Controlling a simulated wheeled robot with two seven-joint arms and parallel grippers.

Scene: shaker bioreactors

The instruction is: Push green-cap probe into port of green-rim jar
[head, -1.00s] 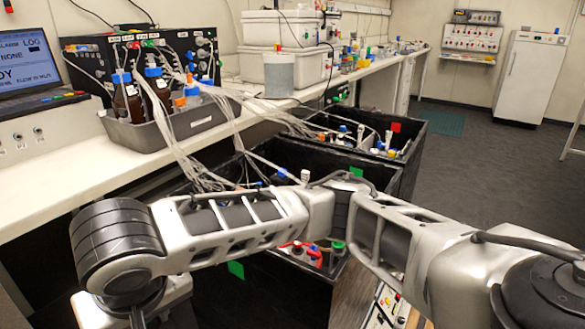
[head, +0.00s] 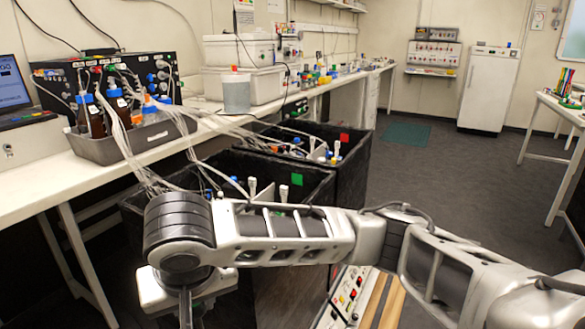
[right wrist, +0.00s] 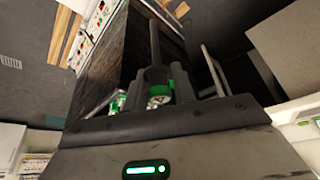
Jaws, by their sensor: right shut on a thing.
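In the right wrist view, my right gripper (right wrist: 160,84) is shut on the green-cap probe (right wrist: 158,97). Its green and white cap end is near the jaws, and a dark rod reaches away from it. In the head view, my right gripper (head: 186,310) points down at the lower left, in front of the near black box; its fingertips are hardly visible. The green-rim jar cannot be made out; my right arm covers much of the near box's front. My left gripper is not in view.
Tubes run from bottles in a grey tray (head: 90,150) on the bench into the boxes.

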